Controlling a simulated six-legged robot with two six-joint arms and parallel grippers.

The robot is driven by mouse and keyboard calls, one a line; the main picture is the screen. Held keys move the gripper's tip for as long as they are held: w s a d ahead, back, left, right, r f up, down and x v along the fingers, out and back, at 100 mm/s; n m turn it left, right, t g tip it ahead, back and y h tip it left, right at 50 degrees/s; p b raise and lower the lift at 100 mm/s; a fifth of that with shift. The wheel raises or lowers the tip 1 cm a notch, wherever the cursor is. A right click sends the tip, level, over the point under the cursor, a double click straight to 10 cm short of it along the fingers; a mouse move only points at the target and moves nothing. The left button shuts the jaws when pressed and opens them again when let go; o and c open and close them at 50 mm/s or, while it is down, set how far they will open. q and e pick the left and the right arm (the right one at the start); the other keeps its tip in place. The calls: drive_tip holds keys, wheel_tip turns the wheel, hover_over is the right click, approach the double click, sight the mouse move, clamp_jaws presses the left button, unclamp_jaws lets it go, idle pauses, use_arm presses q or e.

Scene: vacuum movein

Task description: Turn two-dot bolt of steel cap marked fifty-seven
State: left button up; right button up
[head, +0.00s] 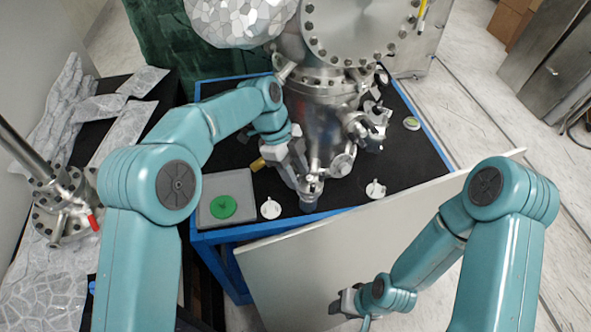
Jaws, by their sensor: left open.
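A steel vacuum chamber (322,125) stands on the blue-framed table, with flanged ports and bolts around it. A small steel cap (311,184) sits at the end of a low front port; its number and bolt dots are too small to read. My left gripper (303,185) is open, its fingers pointing down beside this cap; I cannot tell whether they touch it. My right gripper (345,302) is low at the front, away from the chamber, and its jaws are too small to judge.
A grey tray (212,187) with a green disc (222,207) lies at the table's left corner. White round pieces (271,209) and (375,189) stand near the front edge. A pale panel (300,265) leans in front. Another steel fitting (62,205) stands at left.

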use_arm(q)
drive_tip(key=v, duration=0.7)
drive_tip(key=shift+r, duration=0.2)
drive_tip(key=shift+a, duration=0.1)
